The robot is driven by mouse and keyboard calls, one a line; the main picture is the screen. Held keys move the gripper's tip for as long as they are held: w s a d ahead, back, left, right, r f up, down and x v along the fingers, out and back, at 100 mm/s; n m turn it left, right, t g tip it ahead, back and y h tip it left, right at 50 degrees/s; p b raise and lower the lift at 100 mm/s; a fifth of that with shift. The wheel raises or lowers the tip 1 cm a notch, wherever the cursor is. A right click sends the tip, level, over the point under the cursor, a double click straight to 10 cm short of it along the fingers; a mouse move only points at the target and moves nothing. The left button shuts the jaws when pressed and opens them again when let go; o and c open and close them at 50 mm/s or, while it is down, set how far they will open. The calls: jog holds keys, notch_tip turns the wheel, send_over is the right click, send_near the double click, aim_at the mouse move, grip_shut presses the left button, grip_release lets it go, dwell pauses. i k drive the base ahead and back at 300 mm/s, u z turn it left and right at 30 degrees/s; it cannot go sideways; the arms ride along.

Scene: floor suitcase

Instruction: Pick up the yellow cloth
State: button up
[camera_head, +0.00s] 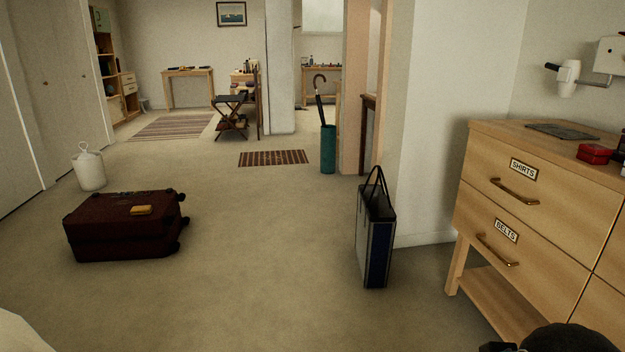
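A small folded yellow cloth (141,210) lies on top of a dark red suitcase (110,238). The suitcase lies flat on the floor at the left, with its wheels toward the right. A dark rounded shape at the bottom right edge (565,340) seems to be part of my gripper, mostly cut off by the frame. Its fingertips do not show clearly. It is far from the cloth, in front of the wooden dresser.
A dresser (522,215) labelled SHIRTS and BELTS stands at the right, with a red box (595,153) on top. A tall bag (375,240) stands mid-right on the floor. A white doorstop-like object (89,170) stands behind the suitcase. The carpet between suitcase and bag is clear.

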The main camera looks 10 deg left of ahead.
aim_at(139, 210)
jog(key=i, duration=0.55)
jog(key=u, duration=1.9)
jog(key=i, duration=4.1)
jog(key=z, duration=0.7)
